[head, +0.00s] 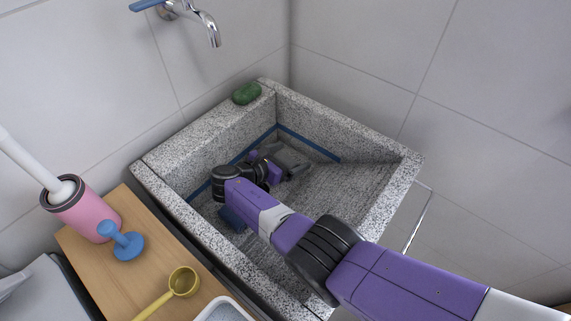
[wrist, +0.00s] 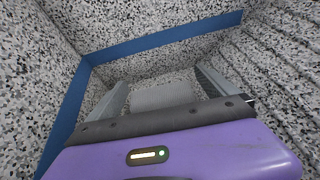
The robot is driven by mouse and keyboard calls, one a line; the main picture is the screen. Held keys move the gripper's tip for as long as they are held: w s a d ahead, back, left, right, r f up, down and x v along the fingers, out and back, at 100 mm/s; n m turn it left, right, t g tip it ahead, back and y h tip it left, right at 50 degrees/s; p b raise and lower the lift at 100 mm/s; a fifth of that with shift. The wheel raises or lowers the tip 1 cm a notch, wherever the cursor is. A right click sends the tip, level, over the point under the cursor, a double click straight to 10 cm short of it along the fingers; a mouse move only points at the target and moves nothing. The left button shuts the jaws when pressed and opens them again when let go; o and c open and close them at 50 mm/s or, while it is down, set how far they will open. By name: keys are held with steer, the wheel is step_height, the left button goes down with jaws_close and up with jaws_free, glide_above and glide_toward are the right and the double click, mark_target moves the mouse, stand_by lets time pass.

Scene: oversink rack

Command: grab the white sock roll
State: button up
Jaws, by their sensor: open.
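My gripper (head: 289,162) is down inside the speckled stone sink (head: 345,124), near its far corner. In the wrist view, its two grey fingers (wrist: 163,95) stand wide apart. A pale grey, softly textured shape (wrist: 163,96) lies between them, partly hidden below by the gripper's body. I cannot tell whether this is the white sock roll or part of the sink. No other white roll shows clearly in either view.
A blue band (wrist: 165,39) runs along the sink's inner walls, close around my gripper. A dark blue item (head: 232,218) lies in the sink. A green object (head: 246,94) sits on the rim. A wooden board (head: 152,262) holds a pink holder (head: 88,212), blue plunger (head: 124,243) and yellow ladle (head: 182,282).

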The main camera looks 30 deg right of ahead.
steer(key=shift+x, duration=0.9)
steer(key=c, duration=1.4)
steer(key=shift+r, duration=0.1)
